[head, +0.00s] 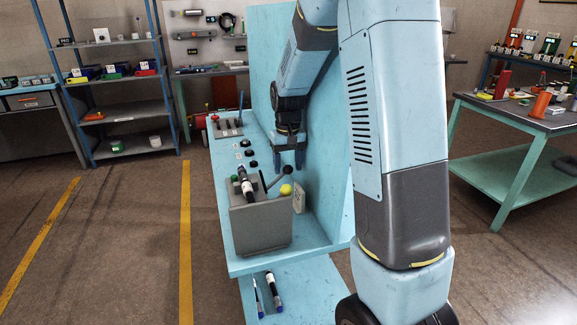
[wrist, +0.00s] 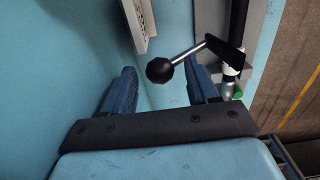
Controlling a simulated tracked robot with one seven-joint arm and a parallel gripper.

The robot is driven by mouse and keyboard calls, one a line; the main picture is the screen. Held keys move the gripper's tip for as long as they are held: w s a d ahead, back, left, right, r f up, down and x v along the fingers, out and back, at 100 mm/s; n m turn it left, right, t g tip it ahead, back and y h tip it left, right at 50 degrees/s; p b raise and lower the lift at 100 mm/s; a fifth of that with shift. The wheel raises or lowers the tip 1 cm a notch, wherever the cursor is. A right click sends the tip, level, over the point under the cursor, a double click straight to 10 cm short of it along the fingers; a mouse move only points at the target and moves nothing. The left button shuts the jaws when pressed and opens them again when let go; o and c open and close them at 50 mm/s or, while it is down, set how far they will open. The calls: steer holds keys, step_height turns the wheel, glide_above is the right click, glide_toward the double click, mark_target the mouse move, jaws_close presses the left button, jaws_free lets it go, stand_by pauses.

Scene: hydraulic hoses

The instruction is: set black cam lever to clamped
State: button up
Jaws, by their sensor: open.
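The black cam lever shows in the wrist view as a black ball knob (wrist: 159,70) on a bright metal rod that runs up right to a flat black cam (wrist: 224,52). In the head view its knob (head: 288,170) sticks up to the right above a grey block (head: 262,228). My gripper (head: 289,163) is open and empty, with its fingers pointing down at the knob.
A blue wall panel (head: 320,200) rises close on the right. A white slotted plate (wrist: 140,25) is near the left finger. Hose ends (head: 273,292) lie on the lower shelf.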

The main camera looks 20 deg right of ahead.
steer(key=shift+f, duration=0.35)
steer(key=shift+d, duration=0.1)
steer(key=c, duration=1.1)
steer(key=shift+s+d, duration=0.1)
steer(key=shift+d, duration=0.05)
